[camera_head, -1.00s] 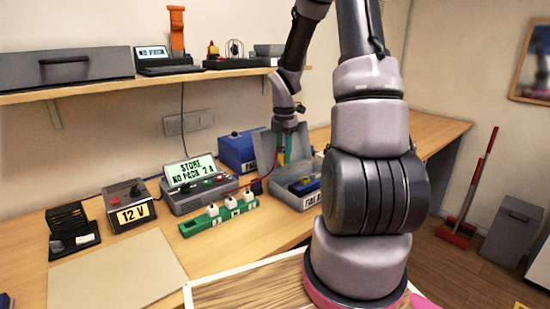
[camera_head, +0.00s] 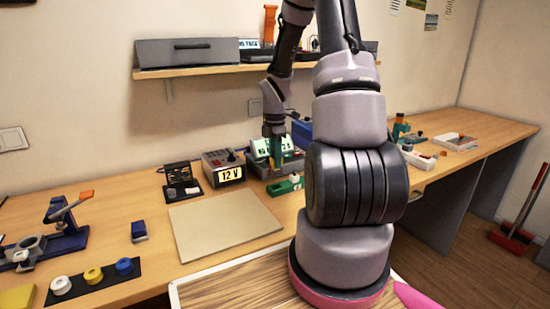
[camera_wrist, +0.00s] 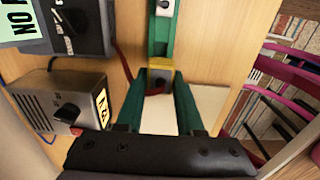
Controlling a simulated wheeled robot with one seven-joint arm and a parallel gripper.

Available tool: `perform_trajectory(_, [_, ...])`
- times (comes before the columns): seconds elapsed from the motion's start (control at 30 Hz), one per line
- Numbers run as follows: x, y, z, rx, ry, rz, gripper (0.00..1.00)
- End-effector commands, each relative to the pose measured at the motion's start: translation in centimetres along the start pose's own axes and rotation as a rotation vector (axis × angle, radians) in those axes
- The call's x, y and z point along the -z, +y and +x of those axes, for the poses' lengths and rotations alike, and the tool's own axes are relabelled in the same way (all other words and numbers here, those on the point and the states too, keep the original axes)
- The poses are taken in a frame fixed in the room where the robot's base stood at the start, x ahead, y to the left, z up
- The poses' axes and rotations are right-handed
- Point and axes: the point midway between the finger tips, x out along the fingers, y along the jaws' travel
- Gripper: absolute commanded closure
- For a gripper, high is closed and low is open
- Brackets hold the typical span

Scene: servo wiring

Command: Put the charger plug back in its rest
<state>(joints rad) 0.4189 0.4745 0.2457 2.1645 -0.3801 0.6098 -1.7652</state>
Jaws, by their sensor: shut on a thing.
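My gripper (camera_wrist: 161,82) is shut on a yellow block, the charger plug (camera_wrist: 160,68), between its green fingertips in the wrist view. A red wire (camera_wrist: 126,66) runs toward it. A green strip (camera_wrist: 163,25) with pale fittings lies just beyond the plug; I cannot tell whether they touch. In the head view my gripper (camera_head: 274,138) hangs in front of the charger (camera_head: 262,160) with its lit screen. The green strip (camera_head: 285,187) is partly hidden behind my arm there. I cannot pick out which part is the rest.
The 12 V supply (camera_head: 223,168) stands left of the charger, with a black holder (camera_head: 181,190) beside it. A bare beige board (camera_head: 222,225) lies in front. A blue clamp-like tool (camera_head: 60,225) is at far left. A shelf (camera_head: 200,68) runs above the bench.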

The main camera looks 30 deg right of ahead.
Motion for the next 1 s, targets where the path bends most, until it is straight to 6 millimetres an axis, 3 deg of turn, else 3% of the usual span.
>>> perform_trajectory(0.37, [0.0,0.0,0.3,0.001,0.000,0.000,1.00])
perform_trajectory(1.0, [0.0,0.0,5.3,0.001,0.000,-0.001,1.00])
